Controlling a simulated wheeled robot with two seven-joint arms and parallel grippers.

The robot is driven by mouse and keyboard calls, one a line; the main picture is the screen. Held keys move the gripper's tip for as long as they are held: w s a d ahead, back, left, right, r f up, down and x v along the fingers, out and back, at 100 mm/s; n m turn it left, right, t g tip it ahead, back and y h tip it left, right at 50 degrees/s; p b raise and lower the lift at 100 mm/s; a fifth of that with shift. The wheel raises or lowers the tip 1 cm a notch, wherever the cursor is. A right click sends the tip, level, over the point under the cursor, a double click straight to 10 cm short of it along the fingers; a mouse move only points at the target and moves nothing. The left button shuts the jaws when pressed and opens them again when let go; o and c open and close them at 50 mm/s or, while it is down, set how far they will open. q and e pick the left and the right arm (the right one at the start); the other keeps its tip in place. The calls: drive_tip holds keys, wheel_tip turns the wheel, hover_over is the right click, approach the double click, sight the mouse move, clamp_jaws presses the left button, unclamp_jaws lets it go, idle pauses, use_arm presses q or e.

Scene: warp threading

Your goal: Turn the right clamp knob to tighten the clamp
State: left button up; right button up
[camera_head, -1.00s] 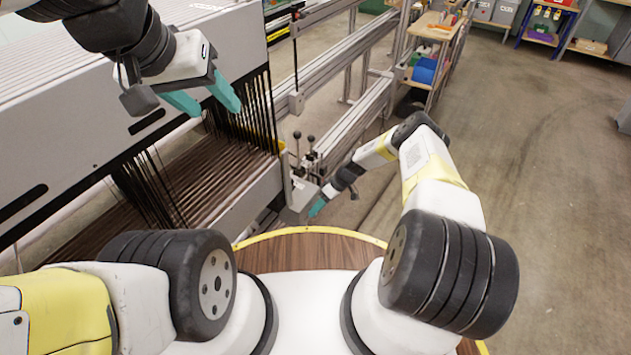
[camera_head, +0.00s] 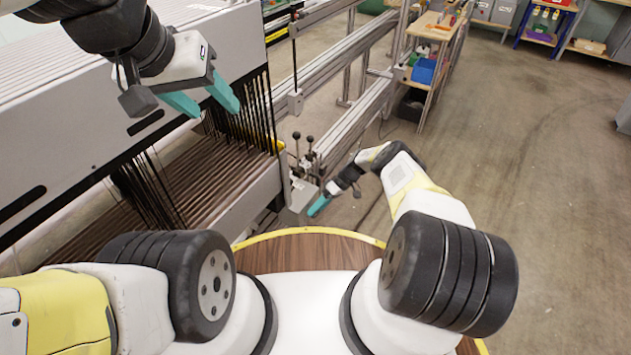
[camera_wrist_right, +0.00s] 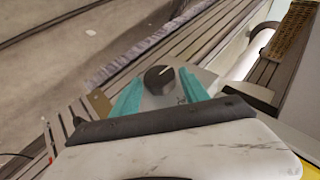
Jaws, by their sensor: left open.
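The right clamp knob (camera_wrist_right: 160,79) is a round black knob with a white pointer line, on a light grey clamp plate (camera_wrist_right: 205,78) in the right wrist view. My right gripper (camera_head: 318,206) is beside the grey clamp box (camera_head: 301,194) at the loom's near right corner; the knob is too small to make out there. In the wrist view its teal fingers are apart, one on each side of the knob, with no clear contact. My left gripper (camera_head: 204,99) is open and empty above the dark warp threads (camera_head: 240,118).
Two black ball-topped levers (camera_head: 303,140) stand just behind the clamp box. Metal rails (camera_head: 350,125) run off behind it. A cart with bins (camera_head: 428,65) stands farther back. The floor at right (camera_head: 520,150) is clear.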

drive_tip(key=shift+o, duration=0.4)
drive_tip(key=v, duration=0.7)
drive_tip(key=shift+d+r, duration=0.25)
drive_tip(key=shift+d, duration=0.05)
drive_tip(key=shift+w, duration=0.1)
